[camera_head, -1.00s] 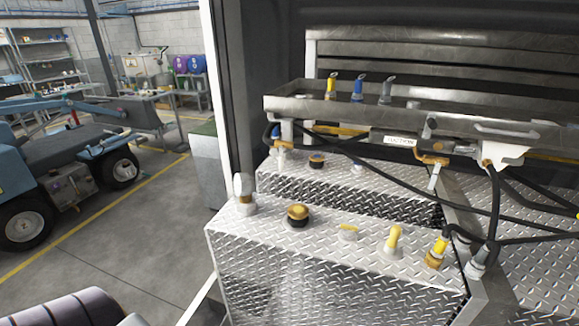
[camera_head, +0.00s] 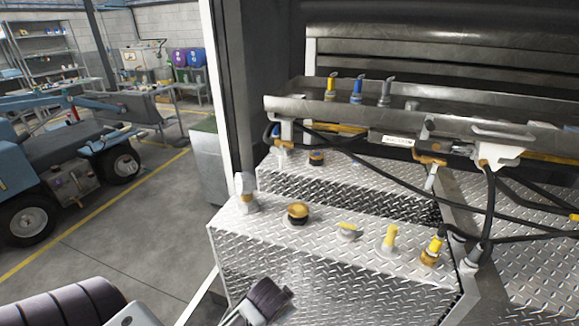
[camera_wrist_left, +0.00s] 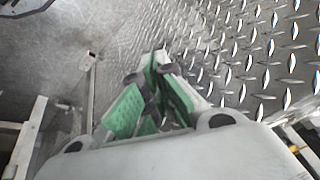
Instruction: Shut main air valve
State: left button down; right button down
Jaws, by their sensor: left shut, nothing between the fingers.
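No part is labelled as the main air valve, and I cannot tell which one it is. In the head view, a flat yellow handle (camera_head: 347,226), an upright yellow fitting (camera_head: 390,237) and a yellow-topped fitting with a hose (camera_head: 432,250) stand on the front diamond-plate tank (camera_head: 330,262). My left gripper (camera_wrist_left: 157,78) shows in the left wrist view, its green-padded fingers shut and empty, beside diamond plate. In the head view, a dark part of what looks like my left gripper (camera_head: 266,298) is before the tank's front face, below those fittings. My right gripper is not in view.
A metal tray (camera_head: 290,103) with several nozzles hangs above the rear tank. Black hoses (camera_head: 488,215) loop down at the right. A brown-topped cap (camera_head: 297,212) and grey fitting (camera_head: 244,190) stand at the front tank's left. Open floor lies left, beside a blue vehicle (camera_head: 95,155).

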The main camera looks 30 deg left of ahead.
aim_at(281, 158)
pick_arm(q)
jog(key=w+a+r+m+t+y, duration=0.1)
jog(key=w+a+r+t, duration=0.1)
jog(key=w+r, duration=0.3)
jog(key=w+a+r+m+t+y, duration=0.1)
jog(key=w+a+r+t+y, duration=0.1)
jog(key=w+a+r, duration=0.2)
jog(key=w+a+r+m+t+y, duration=0.2)
jog(key=w+r, duration=0.3)
jog(key=w, duration=0.3)
jog(key=shift+a+r+t+p, duration=0.3)
jog(key=shift+a+t, duration=0.1)
jog(key=shift+a, duration=0.45)
jog(key=w+a+r+m+t+y, duration=0.1)
jog(key=w+a+r+m+t, duration=0.2)
jog(key=w+r, duration=0.5)
jog(key=shift+w+r+m+t+y, duration=0.25)
jog(key=shift+r+m+t+y, duration=0.05)
jog(key=shift+r+m+t, duration=0.6)
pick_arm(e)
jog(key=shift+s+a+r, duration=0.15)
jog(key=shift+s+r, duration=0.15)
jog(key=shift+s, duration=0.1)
pick_arm(q)
jog(key=shift+w+a+f, duration=0.1)
jog(key=shift+a, duration=0.05)
